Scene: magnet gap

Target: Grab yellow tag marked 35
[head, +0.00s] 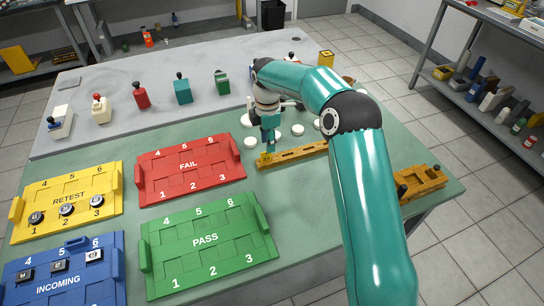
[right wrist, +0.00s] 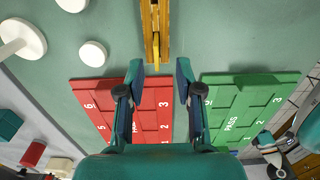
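A small yellow tag (head: 265,158) stands at the left end of a long wooden rail (head: 300,153) on the green mat; its marking is too small to read with certainty. In the right wrist view a thin yellow piece (right wrist: 156,66) shows at the near end of the rail (right wrist: 150,30). My right gripper (head: 268,146) is directly above that end, pointing down. In the right wrist view its fingers (right wrist: 160,72) are apart, with the yellow piece between their tips and clear space on each side.
The red FAIL tray (head: 190,168) and green PASS tray (head: 207,243) lie close to the left. White discs (head: 298,130) lie behind the rail. A yellow RETEST tray (head: 66,200) and blue INCOMING tray (head: 62,275) are further left. A wooden fixture (head: 422,183) sits at the right edge.

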